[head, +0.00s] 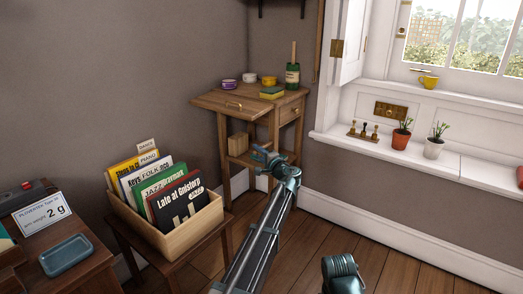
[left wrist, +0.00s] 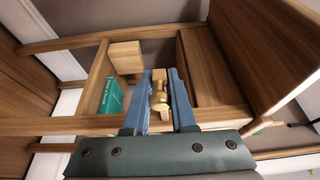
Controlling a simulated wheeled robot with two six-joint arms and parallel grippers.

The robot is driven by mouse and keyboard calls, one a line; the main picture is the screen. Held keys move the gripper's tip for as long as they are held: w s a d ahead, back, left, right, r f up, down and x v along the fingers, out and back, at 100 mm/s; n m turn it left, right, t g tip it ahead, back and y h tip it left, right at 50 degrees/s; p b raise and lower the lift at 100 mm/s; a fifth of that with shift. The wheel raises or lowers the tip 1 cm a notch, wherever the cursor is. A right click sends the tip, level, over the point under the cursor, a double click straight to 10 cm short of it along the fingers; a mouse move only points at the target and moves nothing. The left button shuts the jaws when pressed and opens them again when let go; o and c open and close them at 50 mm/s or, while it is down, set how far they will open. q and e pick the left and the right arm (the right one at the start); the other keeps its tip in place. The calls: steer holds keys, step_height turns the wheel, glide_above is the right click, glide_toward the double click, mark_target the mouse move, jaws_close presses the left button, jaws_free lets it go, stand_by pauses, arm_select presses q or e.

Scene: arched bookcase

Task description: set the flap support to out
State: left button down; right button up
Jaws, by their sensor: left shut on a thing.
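The small wooden table (head: 289,101) stands in the corner. Its flap (head: 222,102), with a brass handle, sticks out at the left. My left gripper (head: 266,157) is below the tabletop, in front of the table's open frame. I take this knob to be part of the flap support, whose wooden part I cannot make out clearly. How far out the support stands cannot be told.
A wooden block (head: 238,144) sits on the table's lower shelf. A record crate (head: 178,238) is at the left. Plants (head: 401,138) stand on the windowsill. Part of my right arm (head: 342,273) shows low down.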

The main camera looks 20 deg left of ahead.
arm_select(q)
steer(key=c, duration=0.8)
jaws_free()
steer(key=shift+o, duration=0.2)
steer(key=v, duration=1.3)
steer(key=shift+s+d, duration=0.25)
steer(key=shift+s, duration=0.05)
